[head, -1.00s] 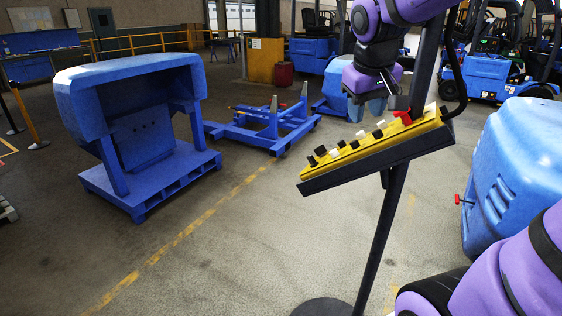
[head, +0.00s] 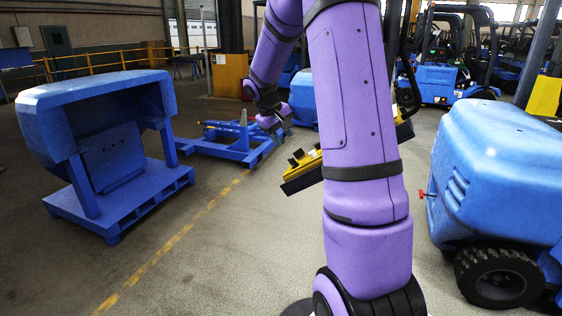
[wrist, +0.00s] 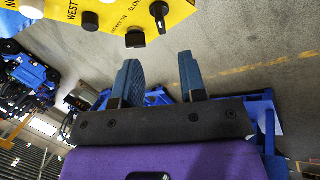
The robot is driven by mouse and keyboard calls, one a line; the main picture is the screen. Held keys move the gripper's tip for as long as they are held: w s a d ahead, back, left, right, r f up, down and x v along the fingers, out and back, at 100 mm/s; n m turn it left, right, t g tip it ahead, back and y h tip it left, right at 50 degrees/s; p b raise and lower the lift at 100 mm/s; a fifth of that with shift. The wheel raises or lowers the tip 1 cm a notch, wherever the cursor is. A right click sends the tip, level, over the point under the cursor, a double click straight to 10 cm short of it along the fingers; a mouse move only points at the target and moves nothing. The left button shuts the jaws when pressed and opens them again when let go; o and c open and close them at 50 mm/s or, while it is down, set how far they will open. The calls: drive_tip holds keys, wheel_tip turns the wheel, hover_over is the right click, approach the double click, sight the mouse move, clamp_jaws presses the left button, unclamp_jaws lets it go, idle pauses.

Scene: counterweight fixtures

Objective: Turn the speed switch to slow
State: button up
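The yellow control panel (head: 308,163) on its stand is mostly hidden behind my arm in the head view; its left end with black knobs shows. In the wrist view, the panel (wrist: 110,22) fills the top, upside down. A long black switch knob (wrist: 159,14) sits beside the printed word SLOW, near the panel's edge. A second black knob (wrist: 135,39) is just left of it. My gripper (wrist: 158,62) is open and empty, its blue fingers apart and clear of both knobs. In the head view my gripper (head: 278,132) is just beyond the panel's left end.
A blue machine housing (head: 105,145) stands on a pallet at left. A blue frame (head: 225,145) lies on the floor behind the panel. A blue vehicle (head: 500,170) with a red knob is close at right. Open floor (head: 225,240) lies in front left.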

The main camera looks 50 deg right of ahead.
sight(292, 159)
drive_tip(key=x, duration=1)
drive_tip(key=shift+d+f, duration=0.1)
drive_tip(key=shift+f, duration=0.1)
drive_tip(key=shift+s, duration=0.1)
clamp_jaws()
